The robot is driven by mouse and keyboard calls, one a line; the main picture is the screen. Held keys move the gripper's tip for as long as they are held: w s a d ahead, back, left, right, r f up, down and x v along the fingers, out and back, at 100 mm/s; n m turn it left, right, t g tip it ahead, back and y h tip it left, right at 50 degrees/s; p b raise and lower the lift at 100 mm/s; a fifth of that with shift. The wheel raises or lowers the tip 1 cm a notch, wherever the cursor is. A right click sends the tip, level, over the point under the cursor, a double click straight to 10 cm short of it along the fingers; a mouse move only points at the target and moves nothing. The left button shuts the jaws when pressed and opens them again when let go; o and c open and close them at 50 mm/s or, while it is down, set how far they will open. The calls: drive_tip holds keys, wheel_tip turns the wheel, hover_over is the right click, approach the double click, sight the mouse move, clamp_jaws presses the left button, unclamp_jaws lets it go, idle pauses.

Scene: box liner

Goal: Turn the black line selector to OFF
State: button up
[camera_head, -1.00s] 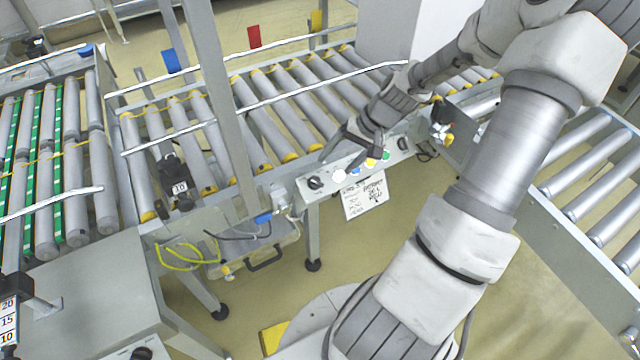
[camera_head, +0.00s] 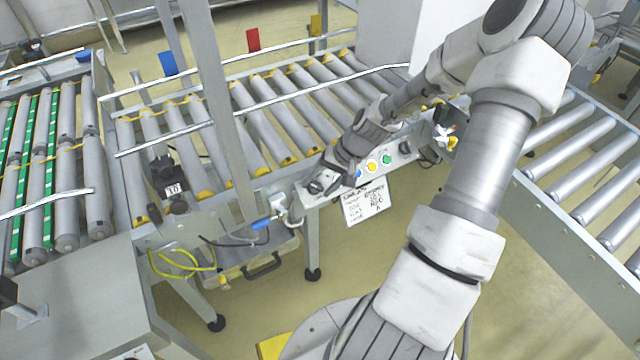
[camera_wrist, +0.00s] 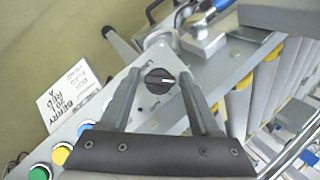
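The black line selector (camera_wrist: 159,81) is a round knob with a pale pointer mark, on a light plate at the end of the control panel in the wrist view. The small lettering around it is too blurred to read. My gripper (camera_wrist: 158,92) is open, with one finger on each side of the selector and visible gaps to it. In the head view, my gripper (camera_head: 336,178) is over the left end of the control panel (camera_head: 333,198), and the selector (camera_head: 315,187) shows beside the fingers.
Yellow (camera_head: 372,165) and green (camera_head: 386,159) buttons and a second black knob (camera_head: 405,147) sit farther right on the panel. A handwritten sign (camera_head: 365,204) hangs below. A blue-handled valve (camera_head: 262,223) and a grey post (camera_head: 228,120) stand to the left.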

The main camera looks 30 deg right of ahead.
clamp_jaws()
drive_tip(key=shift+p, duration=0.3)
drive_tip(key=m+t+y+p, duration=0.1)
drive_tip(key=m+p, duration=0.1)
drive_tip(key=shift+s+r+m, duration=0.1)
drive_tip(key=shift+m, duration=0.2)
drive_tip(key=m+t, duration=0.1)
drive_tip(key=m, duration=0.1)
drive_tip(key=m+t+y+p, duration=0.1)
drive_tip(key=m, duration=0.2)
drive_tip(key=shift+s+d+f+t+y, duration=0.1)
drive_tip(key=shift+f+t+y, duration=0.1)
drive_tip(key=shift+t+y, duration=0.15)
drive_tip(key=shift+m+p, duration=0.3)
drive_tip(key=shift+o, duration=1.6)
unclamp_jaws()
